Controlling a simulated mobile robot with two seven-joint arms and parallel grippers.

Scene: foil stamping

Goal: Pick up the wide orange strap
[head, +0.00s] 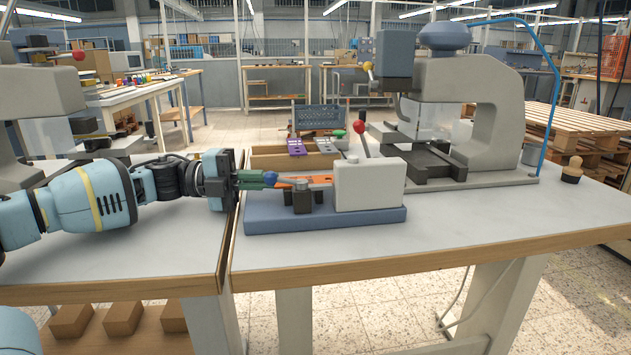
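The wide orange strap (318,179) lies level at the blue-based fixture (300,221), running from near my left gripper towards the pale grey block (368,184). A black post (302,198) stands in front of part of it. My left gripper (262,179) reaches in from the left, with its fingertips by the strap's left end. Green and blue parts show at the fingertips. The view is too small to tell whether the fingers are closed on the strap. My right gripper is not in view.
A red-knobbed lever (360,133) rises from the fixture. Behind it, a wooden tray (268,161) holds a purple piece (297,148) and grey pieces. A large grey press (490,95) stands to the right. A wooden-handled stamp (572,168) sits at far right. The front right tabletop is clear.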

